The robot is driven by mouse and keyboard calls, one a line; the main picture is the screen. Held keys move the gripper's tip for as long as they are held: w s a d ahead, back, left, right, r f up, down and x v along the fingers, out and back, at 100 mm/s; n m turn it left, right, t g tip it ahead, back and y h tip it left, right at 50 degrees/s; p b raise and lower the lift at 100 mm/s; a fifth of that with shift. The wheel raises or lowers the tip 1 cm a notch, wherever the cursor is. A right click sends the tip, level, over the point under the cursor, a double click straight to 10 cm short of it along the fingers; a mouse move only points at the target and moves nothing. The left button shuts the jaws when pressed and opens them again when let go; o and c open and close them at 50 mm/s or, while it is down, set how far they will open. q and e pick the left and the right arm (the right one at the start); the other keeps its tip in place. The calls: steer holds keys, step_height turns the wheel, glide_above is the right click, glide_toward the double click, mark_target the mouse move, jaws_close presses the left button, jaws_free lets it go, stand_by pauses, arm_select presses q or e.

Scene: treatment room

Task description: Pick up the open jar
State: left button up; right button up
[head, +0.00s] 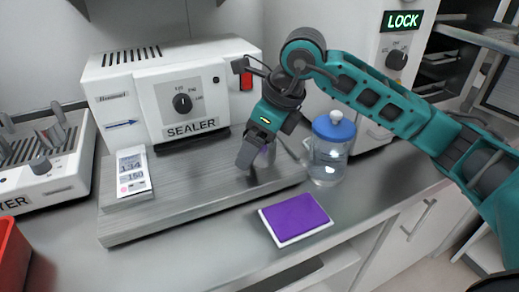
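My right gripper (268,152) reaches in from the right and points down over the front right of the sealer's grey platform. My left gripper is not in view.
The white sealer (170,90) stands behind the grey platform (190,195). A white card with readings (132,172) is at the platform's left. A purple pad (296,216) lies on the counter in front. A red bin (10,255) is at far left. The front counter is mostly clear.

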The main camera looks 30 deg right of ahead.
steer(key=shift+w+a+f, duration=0.1)
steer(key=shift+f, duration=0.15)
steer(key=shift+r, duration=0.1)
steer(key=c, duration=1.2)
